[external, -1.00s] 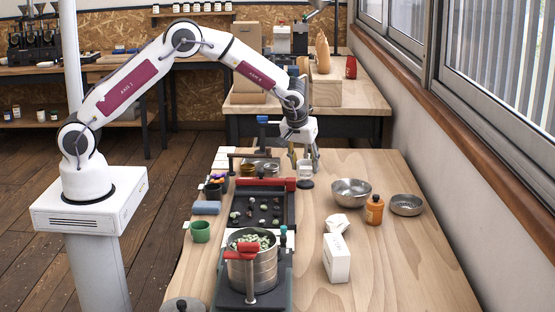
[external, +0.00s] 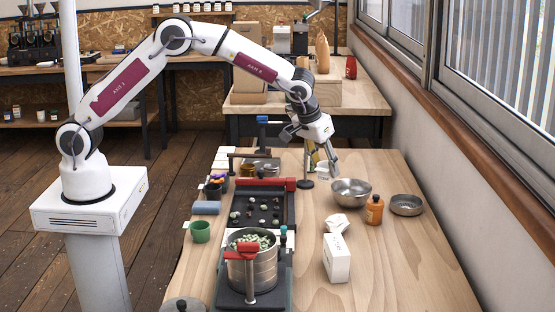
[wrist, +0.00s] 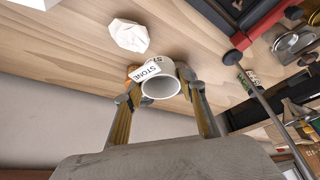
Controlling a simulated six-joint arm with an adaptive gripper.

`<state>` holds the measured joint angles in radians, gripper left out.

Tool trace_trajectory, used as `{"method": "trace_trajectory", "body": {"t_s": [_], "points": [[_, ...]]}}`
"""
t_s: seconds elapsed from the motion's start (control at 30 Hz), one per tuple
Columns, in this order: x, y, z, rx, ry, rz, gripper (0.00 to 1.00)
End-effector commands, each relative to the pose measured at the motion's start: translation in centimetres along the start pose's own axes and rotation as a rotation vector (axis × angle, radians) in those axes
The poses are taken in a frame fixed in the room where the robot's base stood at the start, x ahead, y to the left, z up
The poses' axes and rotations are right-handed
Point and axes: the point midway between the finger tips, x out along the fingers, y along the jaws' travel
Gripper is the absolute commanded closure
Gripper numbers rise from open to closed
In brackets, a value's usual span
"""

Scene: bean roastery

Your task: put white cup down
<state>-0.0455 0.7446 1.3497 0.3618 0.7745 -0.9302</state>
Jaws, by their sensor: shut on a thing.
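The white cup (wrist: 161,86), with a "STONE" label on its side, is between the two fingers of my gripper (wrist: 161,93) in the wrist view. The fingers are shut on its sides, and its open rim faces the camera. In the external view my gripper (external: 320,166) is low over the far part of the wooden table, behind the larger steel bowl. The cup (external: 321,168) shows only as a small white patch there, partly hidden by the fingers. I cannot tell whether its base touches the table.
The steel bowl (external: 351,191) is close in front of my gripper. A thin stand with a dark round base (external: 307,184) is just left. An orange bottle (external: 375,210), a crumpled white object (external: 337,223) and a white box (external: 337,258) stand nearer. The table's right front is clear.

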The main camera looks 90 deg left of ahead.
Motion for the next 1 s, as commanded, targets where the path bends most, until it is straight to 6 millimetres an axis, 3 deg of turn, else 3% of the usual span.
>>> {"method": "trace_trajectory", "body": {"t_s": [0.1, 0.5, 0.8, 1.0], "points": [[-0.7, 3.8, 1.9, 0.113, -0.001, 0.047, 0.87], [-3.7, 15.0, 9.1, 0.489, 0.000, 0.205, 0.87], [-6.5, 22.4, 15.7, 0.767, -0.001, 0.319, 0.87], [-8.4, 26.1, 19.7, 0.922, 0.000, 0.384, 0.87]]}}
